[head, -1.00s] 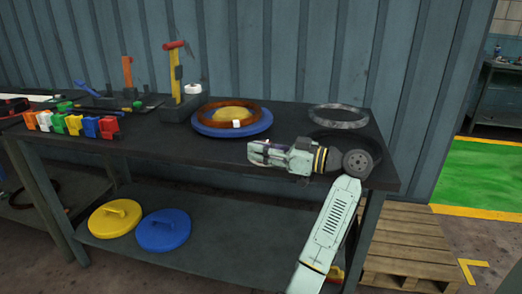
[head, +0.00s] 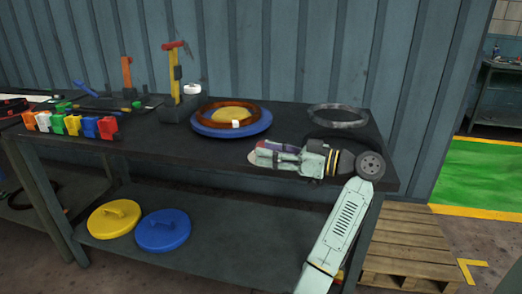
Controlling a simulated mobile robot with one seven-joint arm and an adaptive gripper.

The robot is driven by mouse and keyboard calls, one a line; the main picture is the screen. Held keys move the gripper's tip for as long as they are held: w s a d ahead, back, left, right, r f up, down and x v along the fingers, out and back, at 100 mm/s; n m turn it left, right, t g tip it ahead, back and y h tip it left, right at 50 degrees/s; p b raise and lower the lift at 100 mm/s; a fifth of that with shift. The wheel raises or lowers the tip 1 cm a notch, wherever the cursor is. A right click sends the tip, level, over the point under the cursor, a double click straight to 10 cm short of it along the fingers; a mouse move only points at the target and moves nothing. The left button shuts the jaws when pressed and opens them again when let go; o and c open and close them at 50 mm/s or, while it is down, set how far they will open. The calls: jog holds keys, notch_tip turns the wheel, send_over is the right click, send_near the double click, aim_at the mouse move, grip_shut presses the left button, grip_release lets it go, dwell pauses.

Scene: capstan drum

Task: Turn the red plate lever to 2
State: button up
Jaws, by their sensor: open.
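A yellow upright lever (head: 177,72) with a red top (head: 174,45) stands on a dark block (head: 181,108) at the back of the bench. An orange upright lever (head: 127,74) stands to its left, and a blue lever (head: 80,86) leans farther left. I cannot tell for sure which is the red plate lever, and no number marks are readable. My gripper (head: 254,158) is open and empty over the bench's front edge, pointing left. It is well to the right of the levers and apart from them.
A blue disc (head: 209,127) with a brown ring (head: 200,118) lies between my gripper and the levers. A grey ring (head: 338,125) lies at the back right. Several coloured blocks (head: 73,125) line the front left edge. Yellow (head: 100,225) and blue (head: 151,238) lids rest on the lower shelf.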

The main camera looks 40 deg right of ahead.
jog(key=v, duration=0.9)
jog(key=shift+s+f, duration=0.1)
